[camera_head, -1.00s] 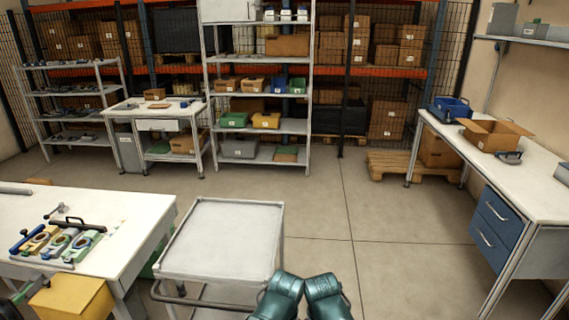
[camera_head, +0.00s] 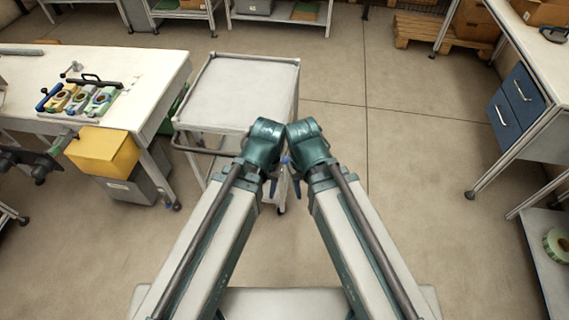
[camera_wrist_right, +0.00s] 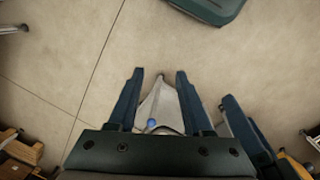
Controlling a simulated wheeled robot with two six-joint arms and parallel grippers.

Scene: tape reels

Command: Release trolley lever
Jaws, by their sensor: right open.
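The trolley (camera_head: 240,92) has a pale flat top and a dark push handle (camera_head: 205,151) at its near left side. It stands ahead of my arms, left of centre. I cannot clearly make out its lever. A small blue knob (camera_wrist_right: 151,123) shows between my right fingers in the wrist view, in front of a pale grey shape; I cannot tell what it belongs to. My right gripper (camera_head: 297,189) points down near the trolley's near right corner; its spread fingers also show in the right wrist view (camera_wrist_right: 158,73). My left gripper (camera_head: 272,188) hangs close beside it, its opening unclear.
A white workbench (camera_head: 150,68) with tape reel fixtures stands left, a yellow bin (camera_head: 103,150) at its near edge. A bench with blue drawers (camera_head: 503,122) stands right. A green-white reel (camera_head: 558,246) lies on a low shelf at far right. Floor between is open.

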